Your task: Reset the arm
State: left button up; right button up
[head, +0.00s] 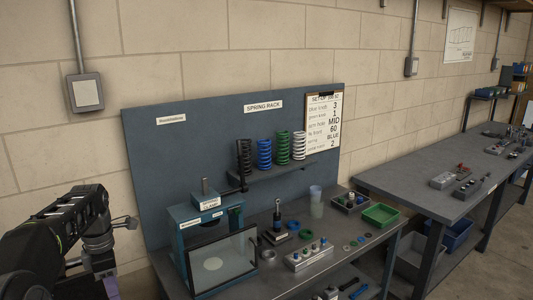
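My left arm (85,220) comes in from the left edge, bent, with a dark lower part running down out of the bottom of the picture. No gripper fingers can be made out on it, so its gripper does not show. My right arm and gripper are not in view. The spring rack (275,172) on the blue-grey back panel carries a black spring (244,157), a blue spring (264,154), a green spring (283,148) and a white spring (299,145).
A blue station with a clear front panel (222,263) stands on the bench, close to the right of my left arm. A metal block (309,256), green tray (380,215) and dark bin (349,203) lie further right. A second bench (415,188) runs along the wall.

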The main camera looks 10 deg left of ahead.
pick_arm(q)
jog(key=s+d+f+m+h+b, duration=0.1)
jog(key=d+f+m, duration=0.6)
jog(key=f, duration=0.8)
jog(key=s+d+f+m+h+b, duration=0.15)
jog(key=d+f+m, duration=0.35)
jog(key=d+f, duration=0.7)
jog(key=s+d+f+m+h+b, duration=0.1)
jog(key=s+d+f+m, duration=0.4)
jog(key=s, duration=0.7)
jog(key=s+d+f+m, duration=0.6)
jog(key=s+d+f, duration=0.4)
jog(key=s, duration=0.1)
jog(key=shift+s+h+b, duration=0.35)
jog(key=shift+b, duration=0.05)
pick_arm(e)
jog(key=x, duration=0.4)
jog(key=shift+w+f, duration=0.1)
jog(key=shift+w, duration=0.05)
pick_arm(q)
jog(key=shift+d, duration=0.1)
